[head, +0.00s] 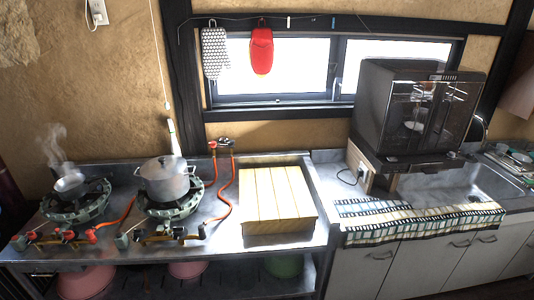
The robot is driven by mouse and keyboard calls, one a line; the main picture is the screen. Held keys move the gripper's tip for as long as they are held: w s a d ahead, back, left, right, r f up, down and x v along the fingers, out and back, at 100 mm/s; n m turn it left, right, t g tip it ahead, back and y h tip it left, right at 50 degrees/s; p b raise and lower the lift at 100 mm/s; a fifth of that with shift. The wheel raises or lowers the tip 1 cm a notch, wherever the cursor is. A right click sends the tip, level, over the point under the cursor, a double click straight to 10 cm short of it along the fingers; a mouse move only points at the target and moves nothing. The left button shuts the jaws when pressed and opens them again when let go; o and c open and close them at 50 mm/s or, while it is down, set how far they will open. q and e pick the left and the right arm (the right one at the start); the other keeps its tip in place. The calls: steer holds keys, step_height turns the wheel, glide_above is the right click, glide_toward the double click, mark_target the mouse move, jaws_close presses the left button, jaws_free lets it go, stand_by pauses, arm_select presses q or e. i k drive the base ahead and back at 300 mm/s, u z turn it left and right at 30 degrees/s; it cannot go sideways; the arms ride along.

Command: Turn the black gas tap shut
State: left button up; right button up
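One has a red handle (212,146). The black gas tap (225,143) is just to its right. An orange hose (226,190) runs down from the taps towards the right stove. The black handle is too small for me to tell which way it points. Neither of my grippers shows in the head view.
A lidded pot (165,180) stands on the right gas stove (145,205). A small steaming pan (69,184) is on the left stove (78,208). A wooden slatted box (275,200) lies right of the hose. A dish dryer (415,108) stands by the sink (480,180).

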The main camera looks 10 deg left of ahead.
mark_target(231, 144)
steer(key=u, duration=0.6)
steer(key=i, duration=0.4)
steer(key=u, duration=0.8)
steer(key=i, duration=0.65)
steer(key=u, duration=0.15)
